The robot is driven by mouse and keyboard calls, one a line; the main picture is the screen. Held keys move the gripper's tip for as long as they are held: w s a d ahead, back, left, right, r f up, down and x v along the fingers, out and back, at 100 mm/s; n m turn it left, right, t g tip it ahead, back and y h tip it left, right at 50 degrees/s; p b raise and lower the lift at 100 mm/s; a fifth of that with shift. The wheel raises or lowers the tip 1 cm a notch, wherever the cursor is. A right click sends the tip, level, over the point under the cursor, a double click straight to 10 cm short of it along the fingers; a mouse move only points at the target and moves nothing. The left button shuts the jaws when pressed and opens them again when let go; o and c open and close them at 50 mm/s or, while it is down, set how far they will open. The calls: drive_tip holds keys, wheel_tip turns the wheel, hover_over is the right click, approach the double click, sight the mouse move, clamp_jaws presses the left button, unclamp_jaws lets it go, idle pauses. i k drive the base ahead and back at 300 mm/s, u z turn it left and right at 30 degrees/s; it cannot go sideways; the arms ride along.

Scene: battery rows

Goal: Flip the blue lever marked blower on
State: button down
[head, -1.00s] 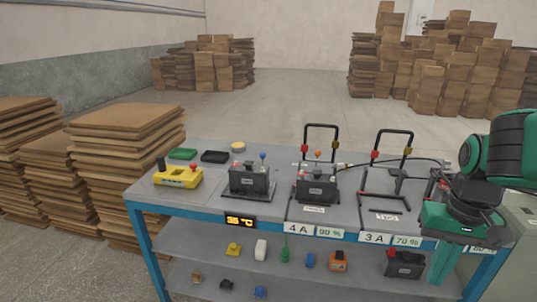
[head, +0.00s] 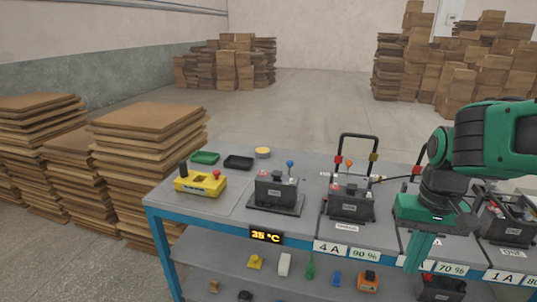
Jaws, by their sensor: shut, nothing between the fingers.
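The marking on the box is too small to read, so I cannot confirm the word blower. My gripper (head: 413,268) is shut and empty, pointing down at the right, in front of the bench's front edge. It is well to the right of the blue knob and apart from it. My arm hides part of the bench's right side.
A yellow control box (head: 200,184) with a red button stands left of the black box. A second black box (head: 349,202) with a looped frame (head: 358,136) behind it stands between the lever and my gripper. A lower shelf (head: 222,258) holds small items.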

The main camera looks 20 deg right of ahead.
sight(290, 163)
drive_tip(key=z, duration=0.05)
drive_tip(key=i, duration=0.85)
drive_tip(key=z, duration=0.25)
